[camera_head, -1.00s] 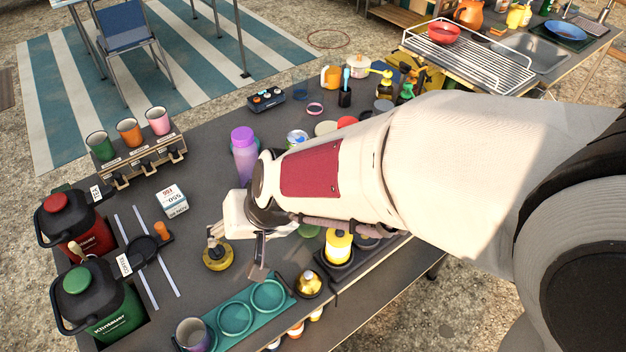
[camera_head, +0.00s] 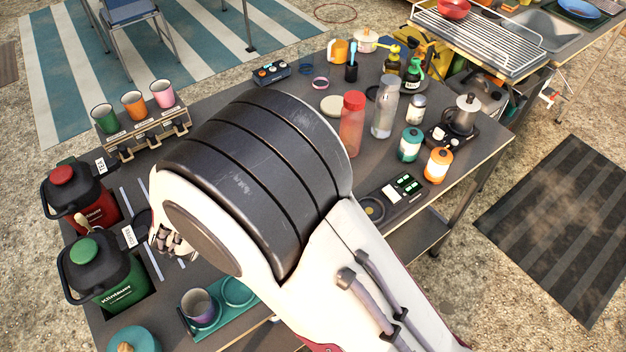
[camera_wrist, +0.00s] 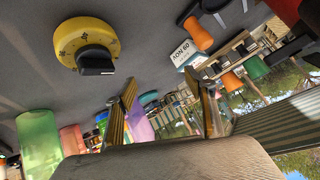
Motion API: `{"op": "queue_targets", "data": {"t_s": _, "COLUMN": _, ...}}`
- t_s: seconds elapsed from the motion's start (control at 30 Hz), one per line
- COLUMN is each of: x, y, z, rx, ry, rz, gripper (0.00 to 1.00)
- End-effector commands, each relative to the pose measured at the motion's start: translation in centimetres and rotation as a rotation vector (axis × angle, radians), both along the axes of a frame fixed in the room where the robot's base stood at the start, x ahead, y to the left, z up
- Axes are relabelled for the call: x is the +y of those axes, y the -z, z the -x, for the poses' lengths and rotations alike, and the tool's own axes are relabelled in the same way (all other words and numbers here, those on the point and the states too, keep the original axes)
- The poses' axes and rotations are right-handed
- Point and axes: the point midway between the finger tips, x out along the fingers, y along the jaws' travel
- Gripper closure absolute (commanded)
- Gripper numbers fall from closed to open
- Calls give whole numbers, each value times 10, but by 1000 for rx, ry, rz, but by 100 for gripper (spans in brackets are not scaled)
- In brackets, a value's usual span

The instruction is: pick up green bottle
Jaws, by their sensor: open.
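A translucent green bottle (camera_wrist: 40,145) shows at the lower left of the wrist view, next to a pinkish-red bottle (camera_wrist: 72,140). I cannot find the green bottle in the head view, where my large arm covers the middle of the table. My gripper (camera_wrist: 160,78) is open, with its two fingers spread and nothing between their tips. The green bottle is apart from the fingers, to the left of the left one. A purple bottle (camera_wrist: 140,127) stands farther off, beyond the fingers. In the head view my gripper is mostly hidden behind my arm.
A yellow dial (camera_wrist: 84,45) with a black knob is close to my gripper. A red bottle (camera_head: 351,125) and a clear bottle (camera_head: 384,108) stand right of my arm. Red and green jugs (camera_head: 110,285) line the left edge. A cup rack (camera_head: 145,135) stands at the back left.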

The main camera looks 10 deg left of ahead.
Motion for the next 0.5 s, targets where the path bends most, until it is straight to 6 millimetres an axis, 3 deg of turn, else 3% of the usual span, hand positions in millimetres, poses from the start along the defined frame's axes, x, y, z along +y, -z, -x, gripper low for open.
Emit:
{"op": "queue_targets", "data": {"t_s": 0.27, "x": -19, "y": 12, "z": -17, "rx": -154, "ry": 185, "rz": 63, "gripper": 45}}
{"op": "queue_targets", "data": {"t_s": 0.5, "x": -54, "y": 7, "z": -27, "rx": -288, "ry": 367, "rz": 142, "gripper": 45}}
